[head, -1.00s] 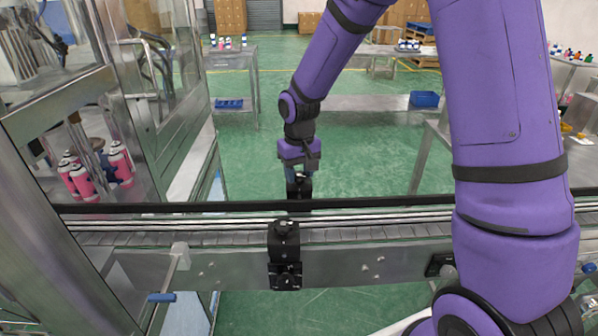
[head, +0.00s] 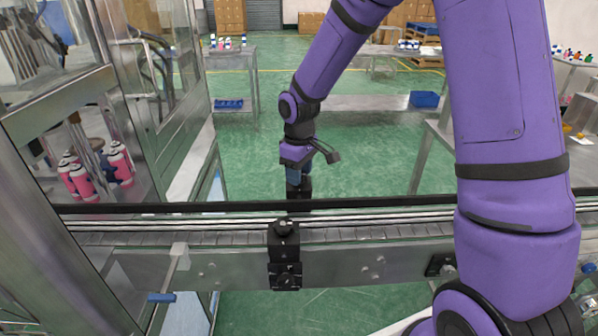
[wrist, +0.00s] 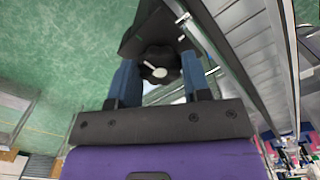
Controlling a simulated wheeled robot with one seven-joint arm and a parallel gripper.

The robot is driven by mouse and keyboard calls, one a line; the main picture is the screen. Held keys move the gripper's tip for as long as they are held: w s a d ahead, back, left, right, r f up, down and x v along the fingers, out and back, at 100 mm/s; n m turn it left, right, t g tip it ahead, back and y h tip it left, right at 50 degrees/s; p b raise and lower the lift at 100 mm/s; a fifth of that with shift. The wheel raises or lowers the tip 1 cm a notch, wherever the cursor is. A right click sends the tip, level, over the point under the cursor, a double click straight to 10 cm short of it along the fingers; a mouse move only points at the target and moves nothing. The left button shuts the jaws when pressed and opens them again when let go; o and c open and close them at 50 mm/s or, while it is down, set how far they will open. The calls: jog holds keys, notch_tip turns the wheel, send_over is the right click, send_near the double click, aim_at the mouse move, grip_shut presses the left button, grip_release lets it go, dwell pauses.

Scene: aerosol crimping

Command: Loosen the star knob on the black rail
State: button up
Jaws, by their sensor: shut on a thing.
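The black rail (head: 390,205) runs along the far side of the conveyor. A black clamp block (head: 303,189) sits on it. In the wrist view, the black star knob (wrist: 150,54) with a pale stud at its centre lies between the two blue fingers of my gripper (wrist: 160,66), below a black block (wrist: 152,27). My gripper (head: 298,182) points down at the far side of the rail, shut on the knob. In the head view the knob itself is hidden.
A second black clamp with a knob (head: 285,228) stands on the near side of the conveyor (head: 375,235). A glass and metal machine frame (head: 150,120) with pink cans (head: 82,181) is at the left.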

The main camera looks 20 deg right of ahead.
dwell(0.3)
jog(key=o, duration=0.9)
jog(key=shift+o, duration=0.2)
notch_tip(320, 180, up, 11)
jog(key=shift+f, duration=0.1)
